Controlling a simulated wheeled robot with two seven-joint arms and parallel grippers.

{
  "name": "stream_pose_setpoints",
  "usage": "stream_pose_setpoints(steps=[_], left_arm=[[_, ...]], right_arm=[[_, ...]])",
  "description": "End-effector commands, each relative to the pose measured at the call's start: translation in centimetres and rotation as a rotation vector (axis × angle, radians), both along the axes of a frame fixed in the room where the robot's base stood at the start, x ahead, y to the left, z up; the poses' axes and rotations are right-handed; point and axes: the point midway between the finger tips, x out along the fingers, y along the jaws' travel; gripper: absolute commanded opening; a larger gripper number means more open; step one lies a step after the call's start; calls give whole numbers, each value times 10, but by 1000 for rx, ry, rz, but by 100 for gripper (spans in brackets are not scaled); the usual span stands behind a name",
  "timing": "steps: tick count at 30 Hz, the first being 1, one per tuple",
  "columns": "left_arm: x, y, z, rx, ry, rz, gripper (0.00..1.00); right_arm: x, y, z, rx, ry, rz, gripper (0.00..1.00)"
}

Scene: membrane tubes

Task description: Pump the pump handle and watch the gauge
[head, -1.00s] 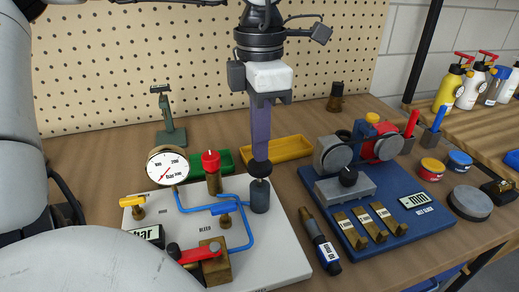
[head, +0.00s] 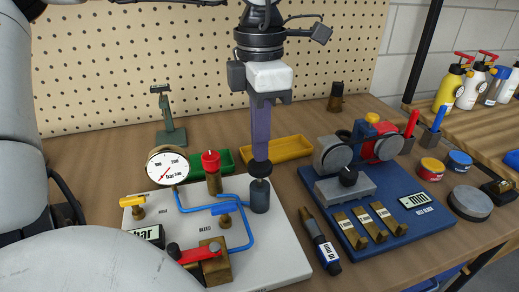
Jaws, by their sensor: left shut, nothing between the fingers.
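A white pump board (head: 283,262) lies on the bench, with blue pipes and a round white gauge (head: 167,168) standing at its back left. The gauge's red needle points to the lower left; the fine reading is too small to tell. The pump handle (head: 260,169) is a black knob on top of a dark cylinder (head: 260,197) at the board's back right. My left gripper (head: 261,157) points straight down with its fingers shut and empty. Its tips are right at the top of the knob and look to touch it. My right gripper is not in view.
A red-capped brass valve (head: 211,170), a yellow valve (head: 132,201) and a red lever (head: 198,254) are on the board. A blue belt board (head: 403,233) stands to the right, with a dark pen-like tool (head: 323,243) between. Green (head: 226,159) and yellow (head: 291,149) trays lie behind.

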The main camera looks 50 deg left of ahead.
Motion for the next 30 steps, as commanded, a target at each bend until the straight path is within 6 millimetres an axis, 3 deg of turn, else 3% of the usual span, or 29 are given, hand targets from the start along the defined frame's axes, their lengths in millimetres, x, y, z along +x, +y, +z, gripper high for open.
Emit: stream_pose_setpoints(steps=[11, 30], left_arm=[[0, 0, -4, 0, 0, 0, 0], [0, 0, -31, 1, 2, 0, 0]], right_arm=[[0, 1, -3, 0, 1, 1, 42], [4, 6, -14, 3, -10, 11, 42]])
